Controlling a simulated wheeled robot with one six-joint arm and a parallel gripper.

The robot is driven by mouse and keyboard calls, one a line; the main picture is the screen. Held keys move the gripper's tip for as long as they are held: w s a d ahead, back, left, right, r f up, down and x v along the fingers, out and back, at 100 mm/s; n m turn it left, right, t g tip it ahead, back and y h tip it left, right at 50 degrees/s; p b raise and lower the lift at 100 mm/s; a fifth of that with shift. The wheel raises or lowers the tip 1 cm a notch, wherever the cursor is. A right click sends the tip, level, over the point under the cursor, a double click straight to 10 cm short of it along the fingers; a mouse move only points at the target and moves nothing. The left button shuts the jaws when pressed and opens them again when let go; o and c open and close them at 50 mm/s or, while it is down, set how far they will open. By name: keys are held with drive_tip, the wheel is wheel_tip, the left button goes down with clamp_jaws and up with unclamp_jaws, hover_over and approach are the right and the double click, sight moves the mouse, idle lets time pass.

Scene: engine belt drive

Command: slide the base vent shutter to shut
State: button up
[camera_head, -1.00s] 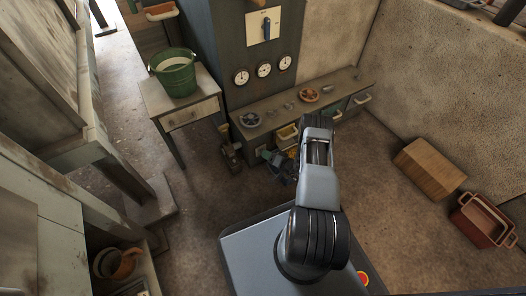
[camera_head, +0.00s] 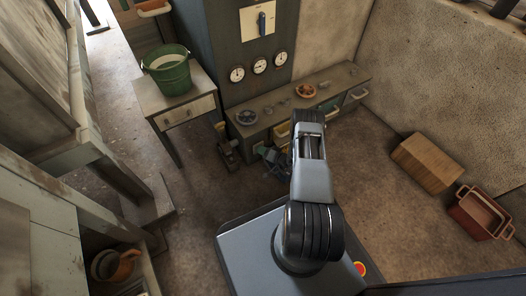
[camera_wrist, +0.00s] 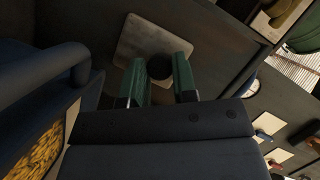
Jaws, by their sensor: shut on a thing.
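The base vent shutter shows in the wrist view as a pale square plate (camera_wrist: 135,48) on the dark front of the low bench. A dark round knob (camera_wrist: 160,66) stands out from it. My gripper (camera_wrist: 161,72) has its two green fingers on either side of this knob, shut on it. In the head view my gripper (camera_head: 268,155) is low at the bench's front, left of my arm; my arm and the gripper body hide most of the shutter there.
A wooden table (camera_head: 180,105) with a green bucket (camera_head: 168,72) stands left. A wooden box (camera_head: 427,162) and red crate (camera_head: 482,213) lie right.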

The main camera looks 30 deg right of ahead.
clamp_jaws()
wheel_tip(320, 180, up, 5)
drive_tip(key=p, duration=0.4)
drive_tip(key=shift+r, duration=0.1)
drive_tip(key=o, duration=0.7)
unclamp_jaws()
drive_tip(key=shift+s, duration=0.1)
